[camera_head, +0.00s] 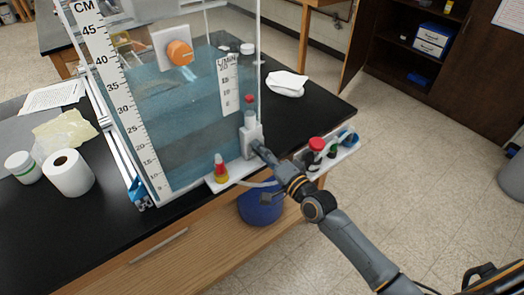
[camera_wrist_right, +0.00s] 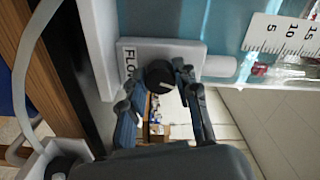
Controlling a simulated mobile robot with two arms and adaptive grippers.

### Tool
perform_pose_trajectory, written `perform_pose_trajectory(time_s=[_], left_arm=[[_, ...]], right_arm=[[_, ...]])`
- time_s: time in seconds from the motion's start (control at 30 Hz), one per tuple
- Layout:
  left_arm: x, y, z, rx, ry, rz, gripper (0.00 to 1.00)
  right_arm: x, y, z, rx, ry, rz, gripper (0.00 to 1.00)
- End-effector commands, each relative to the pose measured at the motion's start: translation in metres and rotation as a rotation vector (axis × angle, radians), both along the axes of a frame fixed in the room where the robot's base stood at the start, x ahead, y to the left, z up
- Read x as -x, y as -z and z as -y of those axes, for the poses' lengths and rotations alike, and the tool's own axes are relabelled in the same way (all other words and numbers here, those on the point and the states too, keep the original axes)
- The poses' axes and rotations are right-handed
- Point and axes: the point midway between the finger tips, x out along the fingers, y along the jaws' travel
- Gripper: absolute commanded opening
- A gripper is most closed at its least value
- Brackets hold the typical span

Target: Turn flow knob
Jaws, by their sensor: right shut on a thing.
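The flow knob (camera_wrist_right: 160,75) is a small round black knob with a pale mark on its face. It sits on a white plate (camera_wrist_right: 200,50) lettered "FLO…", the rest hidden. My right gripper (camera_wrist_right: 157,84) has its fingers on either side of the knob and is shut on it. In the head view, the right gripper (camera_head: 261,150) reaches from the lower right to the white valve block (camera_head: 248,133) at the tank's lower right corner. The knob is hidden there behind the fingers. My left gripper is in neither view.
A blue-tinted clear tank (camera_head: 190,120) with a CM scale (camera_head: 118,90) stands on the black table (camera_head: 110,225). A white shelf (camera_head: 232,172) holds a red-and-yellow bottle (camera_head: 220,167). Another tray holds a red-capped bottle (camera_head: 316,146) close to my right arm. A blue bucket (camera_head: 260,207) stands below.

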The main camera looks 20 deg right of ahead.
Motion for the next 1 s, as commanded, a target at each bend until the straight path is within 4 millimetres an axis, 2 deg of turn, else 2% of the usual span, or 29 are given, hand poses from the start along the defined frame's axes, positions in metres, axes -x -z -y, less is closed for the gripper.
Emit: perform_pose_trajectory(time_s=[0.6, 1.0], left_arm=[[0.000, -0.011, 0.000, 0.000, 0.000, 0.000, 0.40], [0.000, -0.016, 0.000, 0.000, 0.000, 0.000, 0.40]], right_arm=[[0.000, 0.001, 0.000, 0.553, -0.001, 0.198, 0.00], [0.000, 0.002, 0.000, 0.846, -0.001, 0.305, 0.00]])
